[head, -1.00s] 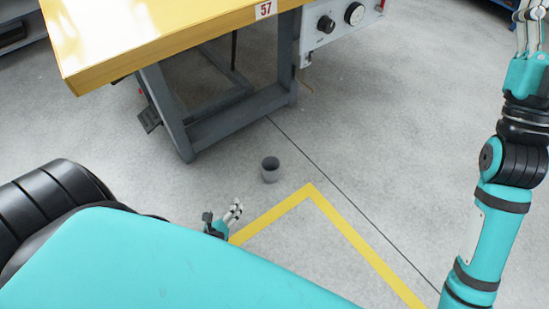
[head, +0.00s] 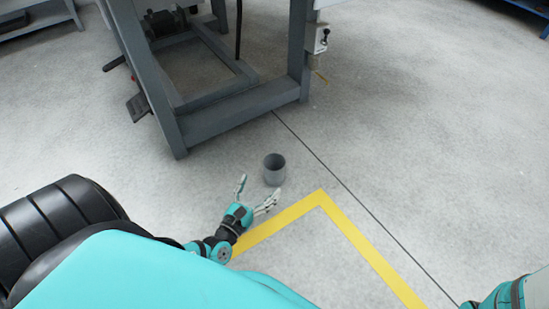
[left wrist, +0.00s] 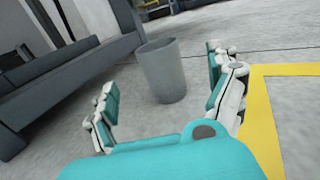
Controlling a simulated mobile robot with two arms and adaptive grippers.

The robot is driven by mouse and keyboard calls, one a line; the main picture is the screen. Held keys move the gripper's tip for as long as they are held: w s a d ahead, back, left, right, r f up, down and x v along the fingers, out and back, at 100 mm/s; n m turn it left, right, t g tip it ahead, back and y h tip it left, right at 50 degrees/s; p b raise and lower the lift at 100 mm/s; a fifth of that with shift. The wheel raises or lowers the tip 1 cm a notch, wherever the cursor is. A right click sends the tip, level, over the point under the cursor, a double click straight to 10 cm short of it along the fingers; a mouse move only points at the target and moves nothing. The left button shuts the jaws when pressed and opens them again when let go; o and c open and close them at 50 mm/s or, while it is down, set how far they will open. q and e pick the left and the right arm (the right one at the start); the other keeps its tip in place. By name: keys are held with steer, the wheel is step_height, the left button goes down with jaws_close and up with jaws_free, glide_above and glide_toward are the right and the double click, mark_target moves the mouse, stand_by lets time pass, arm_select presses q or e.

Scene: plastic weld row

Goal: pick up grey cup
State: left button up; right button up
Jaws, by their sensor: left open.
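The grey cup (head: 274,170) stands upright on the concrete floor, its open top facing up, near the corner of a yellow floor line. My left gripper (head: 257,194) is open and empty just in front of the cup, with its fingers spread. In the left wrist view the cup (left wrist: 163,72) shows ahead, between and beyond the two open fingers (left wrist: 168,92), and nothing visibly touches it. Part of my right arm shows at the lower right of the head view, but its gripper is out of view.
A grey steel table frame (head: 240,110) stands behind the cup to the left, with a foot pedal (head: 138,107) by its leg. A yellow line (head: 375,258) marks the floor. The floor (head: 430,130) to the right of the cup is clear.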

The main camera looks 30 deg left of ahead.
arm_select(q)
steer(key=b, duration=0.2)
glide_toward(279, 158)
steer(key=shift+w, duration=0.95)
steer(key=w, duration=0.1)
steer(key=w+b, duration=0.2)
steer(key=w, duration=0.1)
steer(key=shift+w+a, duration=0.1)
steer(key=shift+a, duration=0.25)
steer(key=shift+w+r+b, duration=0.15)
steer(key=shift+w+b, duration=0.15)
steer(key=shift+w, duration=0.2)
steer(key=c, duration=1.2)
